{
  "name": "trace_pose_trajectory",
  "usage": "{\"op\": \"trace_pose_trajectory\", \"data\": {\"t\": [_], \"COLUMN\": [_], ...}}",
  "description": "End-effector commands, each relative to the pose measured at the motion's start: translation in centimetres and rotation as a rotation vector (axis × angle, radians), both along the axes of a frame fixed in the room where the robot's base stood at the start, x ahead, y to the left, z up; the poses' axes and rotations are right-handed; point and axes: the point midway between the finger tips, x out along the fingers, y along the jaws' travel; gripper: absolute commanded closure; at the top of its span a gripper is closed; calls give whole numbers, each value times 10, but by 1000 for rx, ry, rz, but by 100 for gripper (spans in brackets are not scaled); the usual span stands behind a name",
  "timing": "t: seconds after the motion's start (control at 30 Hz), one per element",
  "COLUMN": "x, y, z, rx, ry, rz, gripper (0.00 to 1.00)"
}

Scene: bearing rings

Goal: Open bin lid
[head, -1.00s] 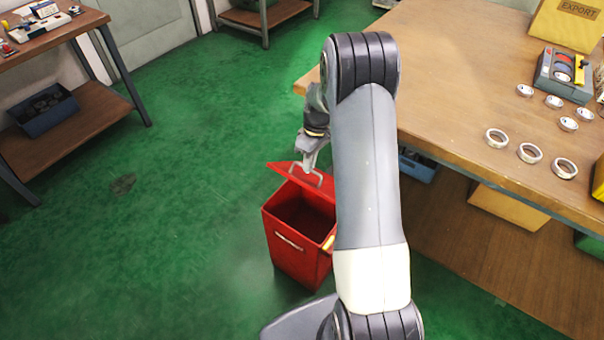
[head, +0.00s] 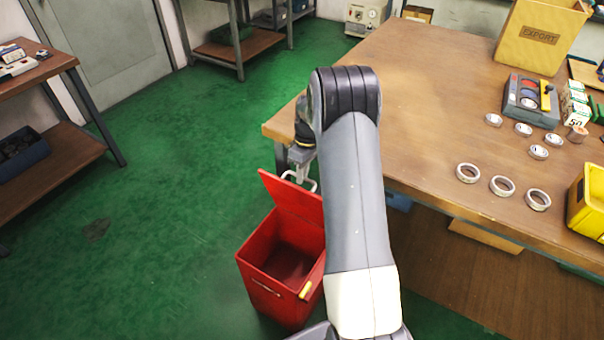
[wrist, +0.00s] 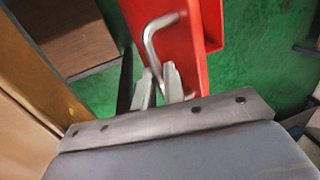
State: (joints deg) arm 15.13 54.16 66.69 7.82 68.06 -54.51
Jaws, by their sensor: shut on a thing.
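The red bin (head: 285,255) stands on the green floor beside the workbench, and I can see into its dark inside. Its red lid (head: 292,203) is tilted up and open at the back, and its upper part is beside my gripper (head: 301,170). In the wrist view my gripper (wrist: 158,85) is shut on the lid's metal handle (wrist: 150,42). The red lid (wrist: 185,35) fills the upper middle of that view. My arm hides part of the bin's right side in the head view.
The wooden workbench (head: 420,110) is close on the right, with several white rings (head: 502,186), a yellow bin (head: 588,205) and an EXPORT box (head: 540,35). A side table (head: 50,150) stands at the left. Green floor is clear left of the bin.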

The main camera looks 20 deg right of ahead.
Motion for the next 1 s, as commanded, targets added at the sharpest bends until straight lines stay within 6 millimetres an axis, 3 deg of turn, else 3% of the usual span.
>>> {"op": "trace_pose_trajectory", "data": {"t": [0.03, 0.27, 0.3, 0.57, 0.83, 1.0], "x": [-4, -5, -5, -3, -2, 1], "y": [0, 0, 0, 0, 0, -4], "z": [-8, -9, -9, -5, -1, 20], "rx": [0, 1, 1, 1, 2, 1], "ry": [15, 16, 16, 11, 8, 4], "rz": [1, 2, 2, 1, 0, 0], "gripper": [100, 100, 89, 67, 67, 67]}}
